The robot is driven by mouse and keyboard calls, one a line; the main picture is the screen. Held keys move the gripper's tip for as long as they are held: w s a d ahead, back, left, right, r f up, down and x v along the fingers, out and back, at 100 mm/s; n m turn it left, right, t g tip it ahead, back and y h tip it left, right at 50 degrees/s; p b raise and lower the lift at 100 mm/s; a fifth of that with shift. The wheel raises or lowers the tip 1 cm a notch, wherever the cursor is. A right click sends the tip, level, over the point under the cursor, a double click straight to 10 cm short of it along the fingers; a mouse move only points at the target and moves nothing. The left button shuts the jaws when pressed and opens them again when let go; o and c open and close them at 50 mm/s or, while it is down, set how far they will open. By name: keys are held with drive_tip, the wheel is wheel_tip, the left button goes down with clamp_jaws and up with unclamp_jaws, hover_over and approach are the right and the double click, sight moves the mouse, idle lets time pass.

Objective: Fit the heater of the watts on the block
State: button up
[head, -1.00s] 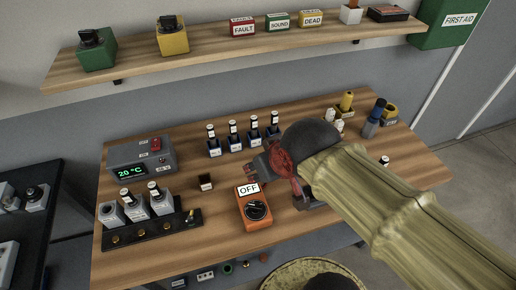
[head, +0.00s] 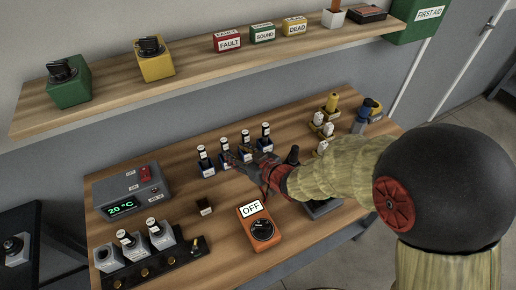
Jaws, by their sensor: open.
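Nothing shows held.
A grey control box (head: 134,190) reads 20 °C. A black tray (head: 187,258) holds grey blocks, some with labelled stems. White and yellow parts (head: 330,105) stand right. A shelf (head: 200,64) hangs above.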

sight(227, 148)
drive_tip(key=shift+b+x, duration=0.95)
drive_tip(key=shift+x, duration=2.95)
drive_tip(key=shift+a, duration=0.1)
drive_tip(key=shift+c, duration=1.2)
drive_tip(key=c, duration=0.7)
clamp_jaws()
drive_tip(key=o, duration=0.6)
unclamp_jaws()
drive_tip(key=shift+o, duration=1.4)
drive_tip(key=shift+o, duration=1.3)
